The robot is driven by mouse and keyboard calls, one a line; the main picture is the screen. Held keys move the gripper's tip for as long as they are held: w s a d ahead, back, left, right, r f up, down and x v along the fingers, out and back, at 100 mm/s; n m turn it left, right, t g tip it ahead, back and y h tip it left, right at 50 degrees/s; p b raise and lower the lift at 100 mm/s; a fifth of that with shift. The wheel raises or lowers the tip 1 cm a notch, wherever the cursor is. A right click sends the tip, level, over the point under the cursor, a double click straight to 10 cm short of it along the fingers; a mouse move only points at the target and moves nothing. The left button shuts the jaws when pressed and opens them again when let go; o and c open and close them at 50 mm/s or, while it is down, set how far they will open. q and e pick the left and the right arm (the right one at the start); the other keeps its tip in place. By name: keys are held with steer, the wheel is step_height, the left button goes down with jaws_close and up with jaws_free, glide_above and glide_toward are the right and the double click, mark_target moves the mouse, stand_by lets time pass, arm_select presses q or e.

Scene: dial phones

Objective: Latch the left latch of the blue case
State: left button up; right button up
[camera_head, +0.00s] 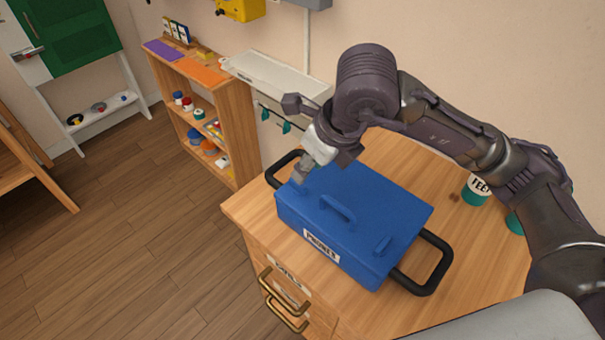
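The blue case (352,243), lid down, sits on the wooden cabinet top. It has a raised blue handle (338,208) on its lid and a label (321,246) on its front. A blue latch (383,247) shows at its right end. My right gripper (301,174) points down at the left end of the lid, where the left latch is hidden or hard to make out. I cannot tell whether its fingers touch the latch or how far apart they are. My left gripper is not in view.
Black side handles (436,270) stick out from the case's ends. Teal containers (476,190) stand to its right, behind my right arm. A white tray-like shelf (278,76) and a wooden shelf unit (242,130) with small items stand beyond. Open floor (130,240) lies left.

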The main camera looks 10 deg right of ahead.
steer(key=v, duration=0.5)
steer(key=shift+r, duration=0.1)
steer(key=shift+s, duration=0.1)
stand_by(0.3)
